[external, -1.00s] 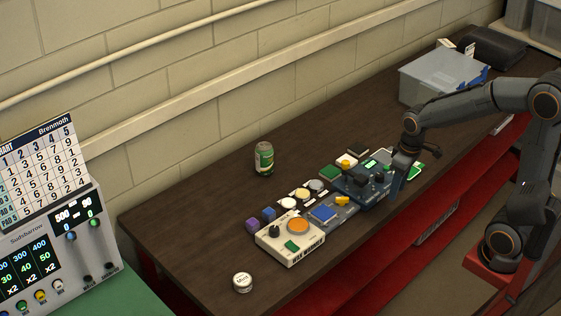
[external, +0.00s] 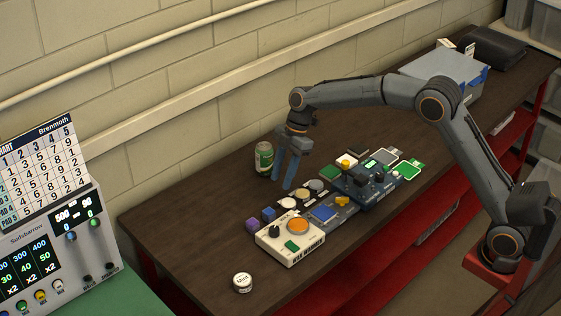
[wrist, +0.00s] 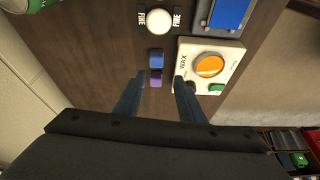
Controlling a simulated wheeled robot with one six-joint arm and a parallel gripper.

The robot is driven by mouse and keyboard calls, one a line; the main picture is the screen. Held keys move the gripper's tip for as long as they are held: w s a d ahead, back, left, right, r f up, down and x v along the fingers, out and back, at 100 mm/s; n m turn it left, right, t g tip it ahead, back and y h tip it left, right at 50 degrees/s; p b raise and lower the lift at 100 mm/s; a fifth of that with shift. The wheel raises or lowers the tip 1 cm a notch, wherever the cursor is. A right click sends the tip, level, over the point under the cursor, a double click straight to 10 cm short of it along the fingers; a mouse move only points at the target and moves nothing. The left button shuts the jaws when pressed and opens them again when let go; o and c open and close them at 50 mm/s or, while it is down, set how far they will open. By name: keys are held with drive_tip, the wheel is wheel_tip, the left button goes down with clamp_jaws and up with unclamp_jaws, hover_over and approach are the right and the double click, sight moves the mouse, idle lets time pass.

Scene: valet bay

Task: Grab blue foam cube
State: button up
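The blue foam cube (external: 268,214) sits on the dark bench, just left of the white panel with the orange button. A purple cube (external: 252,226) stands beside it on the left. In the wrist view the blue cube (wrist: 156,58) lies beyond my fingertips, with the purple cube (wrist: 155,80) nearer, between the finger lines. My gripper (external: 283,185) points down above the bench, near the green can and to the upper right of the cubes. Its two blue fingers are apart with nothing held between them, as the wrist view (wrist: 159,80) also shows.
The white panel (external: 291,255) with a dark knob and orange button stands close to the cubes. A green can (external: 264,159) stands behind. Round pads and further control panels lie to the right. A small white tin (external: 242,282) is near the front; bare bench lies left of the cubes.

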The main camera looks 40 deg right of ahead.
drive_tip(key=w+a+f+n, duration=0.1)
drive_tip(key=w+a, duration=0.1)
approach(269, 210)
wheel_tip(269, 210, down, 3)
drive_tip(key=shift+a+p+x, duration=0.2)
drive_tip(key=shift+p+x, duration=0.75)
drive_tip(key=shift+x, duration=0.85)
drive_tip(key=shift+a+p+x, duration=0.25)
drive_tip(key=shift+p+x, duration=0.65)
drive_tip(key=shift+x, duration=0.95)
drive_tip(key=shift+r, duration=0.2)
drive_tip(key=c, duration=0.8)
